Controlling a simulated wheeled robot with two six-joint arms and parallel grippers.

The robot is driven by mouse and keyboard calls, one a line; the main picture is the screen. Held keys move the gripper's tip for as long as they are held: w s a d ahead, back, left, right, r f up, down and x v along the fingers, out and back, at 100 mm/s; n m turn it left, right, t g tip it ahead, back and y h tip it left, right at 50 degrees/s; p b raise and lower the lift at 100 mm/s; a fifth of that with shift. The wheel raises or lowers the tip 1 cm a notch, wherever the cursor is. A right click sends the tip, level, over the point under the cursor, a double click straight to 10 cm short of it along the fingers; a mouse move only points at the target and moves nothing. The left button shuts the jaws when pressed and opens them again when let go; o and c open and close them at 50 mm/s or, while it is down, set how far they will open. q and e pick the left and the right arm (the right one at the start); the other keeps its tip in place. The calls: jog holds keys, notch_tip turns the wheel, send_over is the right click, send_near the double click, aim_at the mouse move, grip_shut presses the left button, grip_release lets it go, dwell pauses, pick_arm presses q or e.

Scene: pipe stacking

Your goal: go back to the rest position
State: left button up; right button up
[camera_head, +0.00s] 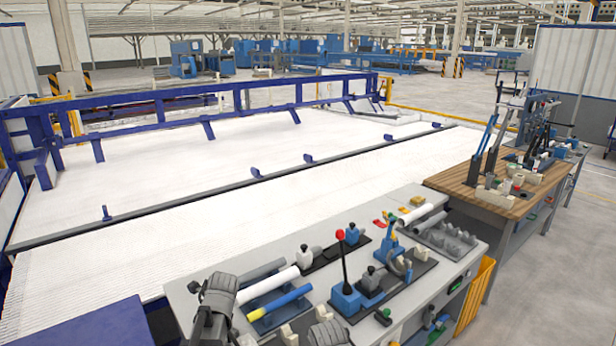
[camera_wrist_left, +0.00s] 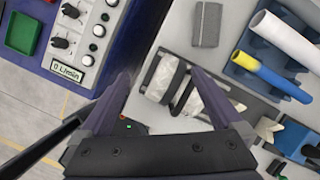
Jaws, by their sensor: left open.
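My left gripper (camera_wrist_left: 160,76) shows in the left wrist view with its two dark fingers spread apart and nothing held between them. Below and between the fingers are pale holder pieces on a dark plate (camera_wrist_left: 163,76), apart from the fingers as far as I can tell. A blue and yellow pipe (camera_wrist_left: 273,76) and a white pipe (camera_wrist_left: 284,38) lie in a blue cradle to the right of the gripper. In the head view, dark grey parts, likely of my arms, show at the bottom, but no fingers can be made out. My right gripper is not seen.
The grey workbench (camera_head: 445,268) carries the white pipe (camera_head: 268,284), the blue and yellow pipe (camera_head: 280,302) and a red-knobbed lever (camera_head: 341,236). A control panel (camera_wrist_left: 88,45) with knobs stands left of the gripper. A wooden bench (camera_head: 455,182) is at right.

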pick_arm(q)
jog(key=s+d+f+n+g+h, duration=0.1)
jog(key=s+d+n+h, duration=0.1)
jog(key=s+d+n, duration=0.65)
jog(key=s+d+n+h, duration=0.15)
jog(key=s+n, duration=0.35)
jog(key=n, duration=0.9)
jog(key=s+d+f+m+g+y+b, duration=0.1)
jog(key=s+d+f+m+b, duration=0.3)
jog(key=d+f+b, duration=0.6)
jog(key=shift+s, duration=0.65)
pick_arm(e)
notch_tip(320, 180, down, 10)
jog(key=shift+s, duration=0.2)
pick_arm(q)
jog(key=shift+f, duration=0.1)
